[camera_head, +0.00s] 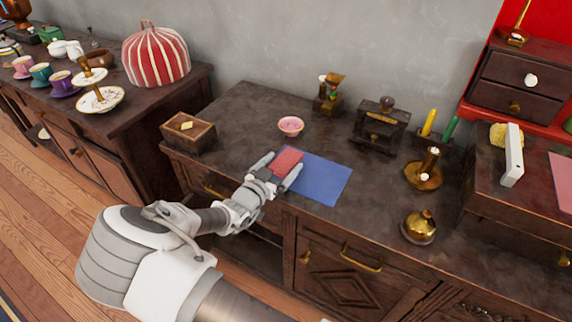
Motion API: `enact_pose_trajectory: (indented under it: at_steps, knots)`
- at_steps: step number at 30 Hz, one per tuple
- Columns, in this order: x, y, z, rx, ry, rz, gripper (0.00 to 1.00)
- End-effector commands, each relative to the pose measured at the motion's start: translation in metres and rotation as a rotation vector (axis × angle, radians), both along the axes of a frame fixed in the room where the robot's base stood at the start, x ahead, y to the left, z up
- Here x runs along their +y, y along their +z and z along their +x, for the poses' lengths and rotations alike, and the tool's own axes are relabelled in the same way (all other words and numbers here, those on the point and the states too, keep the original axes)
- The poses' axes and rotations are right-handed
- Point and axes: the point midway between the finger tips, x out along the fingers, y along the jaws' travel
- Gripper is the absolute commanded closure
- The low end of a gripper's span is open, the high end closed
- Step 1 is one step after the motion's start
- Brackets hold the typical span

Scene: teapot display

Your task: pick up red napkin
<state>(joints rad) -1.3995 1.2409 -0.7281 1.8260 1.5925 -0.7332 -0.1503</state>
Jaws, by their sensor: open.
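A small red napkin (287,162), folded into a block, shows on the dark sideboard at the left edge of a blue mat (323,181). My gripper (283,172) is open, with its fingers pointing away from me, one on each side of the red napkin. The near part of the napkin is hidden by my gripper. I cannot tell whether the fingers touch it or whether it rests on the mat or the sideboard top.
A pink bowl (291,126) stands behind the napkin. A wooden box (188,132) is to the left. A brass candle holder (425,170) and a brass bell (418,226) stand to the right. The sideboard top (241,120) is clear between box and bowl.

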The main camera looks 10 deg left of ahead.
Motion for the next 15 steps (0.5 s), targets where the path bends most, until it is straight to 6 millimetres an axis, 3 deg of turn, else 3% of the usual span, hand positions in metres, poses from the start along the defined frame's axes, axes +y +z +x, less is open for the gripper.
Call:
enact_pose_trajectory:
  at_steps: [9, 15]
  knots:
    - [-0.0024, -0.0008, 0.0073, 0.000, 0.001, -0.001, 0.00]
    - [-0.0024, -0.0007, 0.0071, 0.000, 0.001, -0.001, 0.34]
